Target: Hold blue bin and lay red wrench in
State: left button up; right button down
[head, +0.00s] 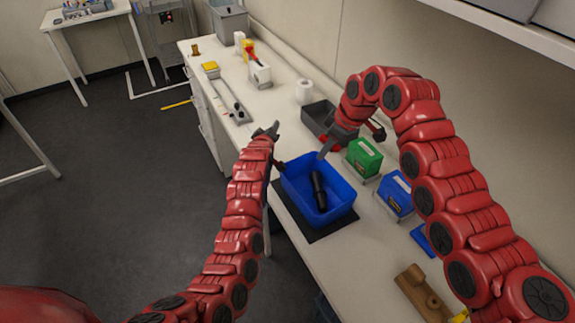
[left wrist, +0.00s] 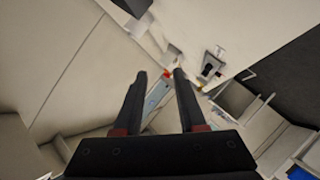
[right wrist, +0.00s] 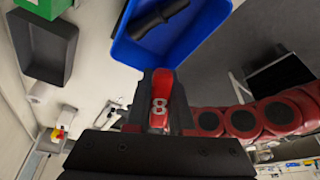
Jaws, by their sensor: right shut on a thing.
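The blue bin (head: 343,208) stands on a dark mat on the bench, with a black cylindrical object (head: 319,190) lying inside. My right gripper (head: 323,154) is at the bin's far rim, pointing down. In the right wrist view it is shut on the red wrench (right wrist: 158,88), marked with an 8; the blue bin (right wrist: 205,45) is just beyond the fingertips. Most of the wrench is hidden by the fingers. My left gripper (head: 275,128) is left of and beyond the bin, apart from it. Its fingers (left wrist: 158,75) are spread and empty in the left wrist view.
A green box (head: 364,157) and a blue box (head: 396,195) stand right of the bin. A dark grey tray (head: 318,117) and a white roll (head: 304,92) are behind it. A brown block (head: 424,293) lies at the near right. The bench's left edge is close to the bin.

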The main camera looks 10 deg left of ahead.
pick_arm(q)
jog(key=d+g+h, duration=0.1)
jog(key=d+g, duration=0.2)
jog(key=d, duration=0.1)
jog(key=m+g, duration=0.2)
jog(key=g, duration=0.9)
send_near(291, 197)
jog(key=f, duration=0.6)
jog(key=shift+w+d+f, duration=0.1)
jog(key=shift+d+f, duration=0.15)
jog(key=shift+f, duration=0.05)
jog(key=shift+w+d+f, duration=0.1)
jog(key=shift+f, duration=0.4)
grip_shut()
